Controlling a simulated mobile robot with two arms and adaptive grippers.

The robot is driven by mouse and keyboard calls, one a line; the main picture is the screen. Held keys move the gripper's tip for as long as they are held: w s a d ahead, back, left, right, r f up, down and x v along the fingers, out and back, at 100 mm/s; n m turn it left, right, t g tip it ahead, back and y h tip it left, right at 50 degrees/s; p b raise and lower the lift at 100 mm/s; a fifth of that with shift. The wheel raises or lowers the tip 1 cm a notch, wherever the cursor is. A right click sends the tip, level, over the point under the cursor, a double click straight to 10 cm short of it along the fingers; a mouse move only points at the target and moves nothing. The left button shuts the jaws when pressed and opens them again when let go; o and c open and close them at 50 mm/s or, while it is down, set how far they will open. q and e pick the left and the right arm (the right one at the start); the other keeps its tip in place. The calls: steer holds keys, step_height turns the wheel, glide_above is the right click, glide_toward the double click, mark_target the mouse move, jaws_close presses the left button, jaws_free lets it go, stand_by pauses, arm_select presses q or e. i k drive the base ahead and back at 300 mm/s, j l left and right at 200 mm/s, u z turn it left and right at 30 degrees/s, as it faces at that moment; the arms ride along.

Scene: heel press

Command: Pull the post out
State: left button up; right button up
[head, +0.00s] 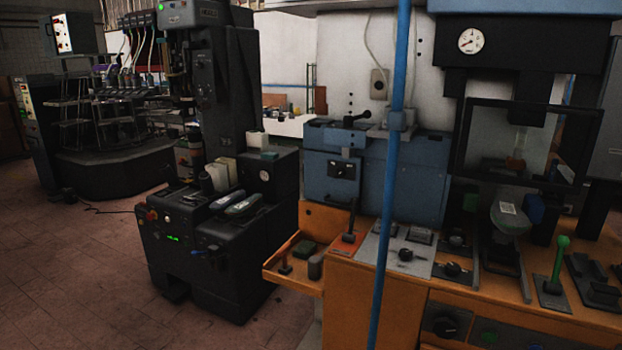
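Neither of my grippers shows in the head view. I cannot tell for certain which thing is the post. A tall blue pole (391,185) stands upright in front of the orange press bench (395,300). A lever with a green handle (560,258) stands upright at the right of the bench. A shoe-like form (508,217) sits under the press head, behind a dark-framed clear guard (462,150).
A black machine (215,250) stands left of the bench, with shoe-like items on top. A dark rounded machine (110,175) is farther back. The blue housing (420,175) and blue pole stand close over the bench. The tiled floor (70,265) at left is clear.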

mark_target(495, 246)
steer(key=z, duration=1.25)
